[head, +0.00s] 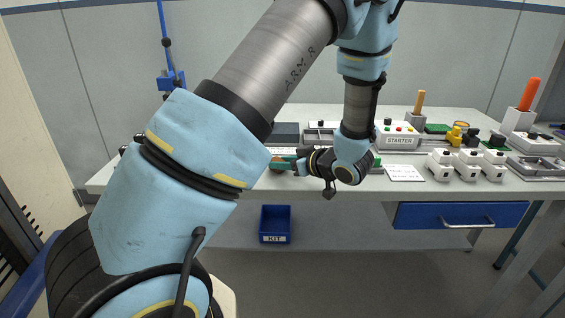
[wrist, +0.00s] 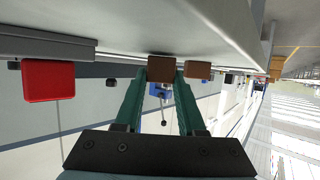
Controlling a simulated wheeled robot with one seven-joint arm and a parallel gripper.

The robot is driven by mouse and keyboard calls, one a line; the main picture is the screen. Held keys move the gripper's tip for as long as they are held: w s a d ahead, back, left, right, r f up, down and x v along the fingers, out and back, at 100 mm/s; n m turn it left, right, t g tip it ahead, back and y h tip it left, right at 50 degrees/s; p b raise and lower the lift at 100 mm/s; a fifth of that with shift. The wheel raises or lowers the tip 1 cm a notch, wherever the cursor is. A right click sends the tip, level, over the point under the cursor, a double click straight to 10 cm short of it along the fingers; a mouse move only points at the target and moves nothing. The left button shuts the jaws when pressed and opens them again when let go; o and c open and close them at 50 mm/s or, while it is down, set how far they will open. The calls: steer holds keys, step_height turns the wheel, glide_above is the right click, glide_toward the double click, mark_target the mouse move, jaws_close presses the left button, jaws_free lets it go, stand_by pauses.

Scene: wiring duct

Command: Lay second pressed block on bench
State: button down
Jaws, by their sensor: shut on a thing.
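My gripper (wrist: 160,85) has green fingers shut on a brown block (wrist: 161,68), which shows between the fingertips in the wrist view. A second brown block (wrist: 197,69) is just right of the fingers there. The grey bench (wrist: 200,30) fills the top of the wrist view, close to the held block; I cannot tell whether they touch. In the head view my gripper (head: 282,163) reaches sideways at the front of the bench (head: 330,112). My arm and wrist hide much of that area, and the block is too small to make out clearly there.
A red block (wrist: 49,80) is left in the wrist view. In the head view a STARTER box (head: 398,138), a white card (head: 405,173) and several white black-topped units (head: 467,165) stand to the right. A blue KIT bin (head: 275,224) and blue drawer (head: 460,214) are below bench level.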

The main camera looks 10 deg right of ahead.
steer(key=shift+f, duration=0.1)
steer(key=shift+f, duration=0.15)
steer(key=c, duration=0.5)
jaws_free()
